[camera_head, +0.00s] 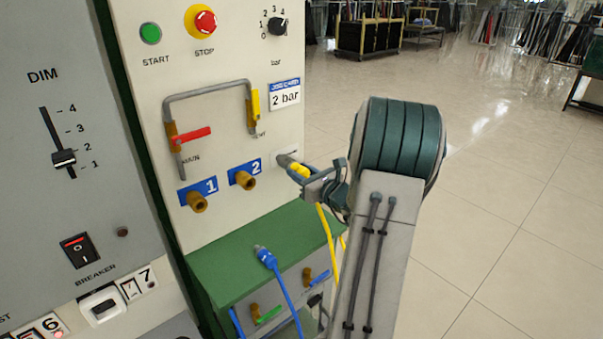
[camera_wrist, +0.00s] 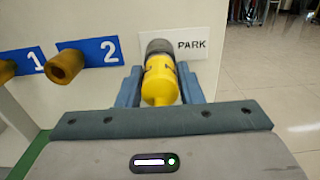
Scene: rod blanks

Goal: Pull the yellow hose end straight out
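The yellow hose end (camera_wrist: 160,80) sits in a dark grey socket (camera_wrist: 160,47) beside the PARK label (camera_wrist: 195,45). In the head view, the yellow hose end (camera_head: 299,170) points out from the panel, and its yellow hose (camera_head: 327,240) hangs down below. My gripper (camera_wrist: 161,82) is in front of the socket, with one blue-grey finger on each side of the hose end. The fingers lie close against its sides, shut on it. In the head view, my gripper (camera_head: 305,176) partly hides the hose end.
Brass ports 1 (camera_head: 197,202) and 2 (camera_head: 244,181) are left of the hose end. A pipe with a red-handled valve (camera_head: 193,134) and a yellow-handled valve (camera_head: 255,104) is above. A blue hose plug (camera_head: 265,257) stands on the green cabinet (camera_head: 230,257) below. Open floor lies right.

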